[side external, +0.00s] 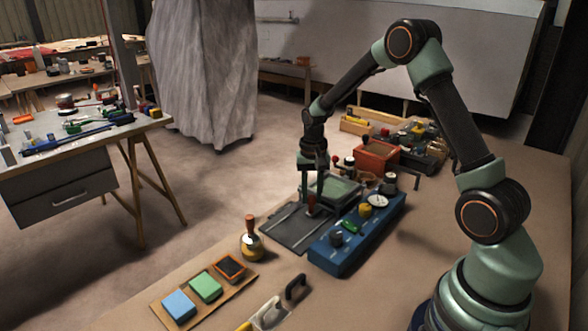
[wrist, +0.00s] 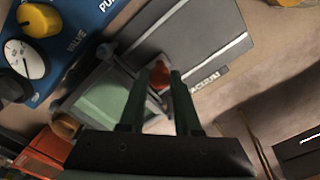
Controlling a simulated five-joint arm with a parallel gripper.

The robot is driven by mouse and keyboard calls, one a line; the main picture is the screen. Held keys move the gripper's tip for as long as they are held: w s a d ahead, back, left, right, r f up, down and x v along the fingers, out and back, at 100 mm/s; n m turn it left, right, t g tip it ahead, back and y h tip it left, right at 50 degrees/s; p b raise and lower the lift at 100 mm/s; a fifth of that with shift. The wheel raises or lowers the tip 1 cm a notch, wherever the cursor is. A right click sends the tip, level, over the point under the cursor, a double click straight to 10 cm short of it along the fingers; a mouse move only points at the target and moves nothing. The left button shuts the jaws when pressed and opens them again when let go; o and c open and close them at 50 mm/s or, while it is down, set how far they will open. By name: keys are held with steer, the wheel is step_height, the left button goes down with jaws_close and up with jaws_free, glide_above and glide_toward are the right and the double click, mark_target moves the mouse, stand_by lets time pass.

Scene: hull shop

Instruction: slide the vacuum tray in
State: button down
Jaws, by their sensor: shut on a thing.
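The vacuum tray, a grey frame with a pale green panel (side external: 341,190), sits at the far end of a dark plate with two light rails (side external: 297,228). In the wrist view the tray (wrist: 102,103) is left of my fingers, partly hidden by them. My gripper (side external: 313,195) points down at the tray's near edge. Its fingers (wrist: 167,74) are shut on the tray's red-orange knob (wrist: 158,78). The dark plate (wrist: 195,35) shows bare rails and a partly covered label ending in "ACUUM". Whether the tray touches a stop is hidden.
A blue pump box (side external: 350,240) with gauge and yellow knob stands along the plate's right side. A red box (side external: 377,157) is behind the tray. A wooden-handled stamp (side external: 251,240), colored blocks (side external: 205,286) and a black-handled tool (side external: 270,311) lie nearer.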

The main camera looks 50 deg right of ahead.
steer(key=shift+d, duration=0.35)
steer(key=c, duration=0.6)
jaws_free()
steer(key=shift+a, duration=0.1)
step_height(320, 180, up, 12)
steer(key=shift+r, duration=0.15)
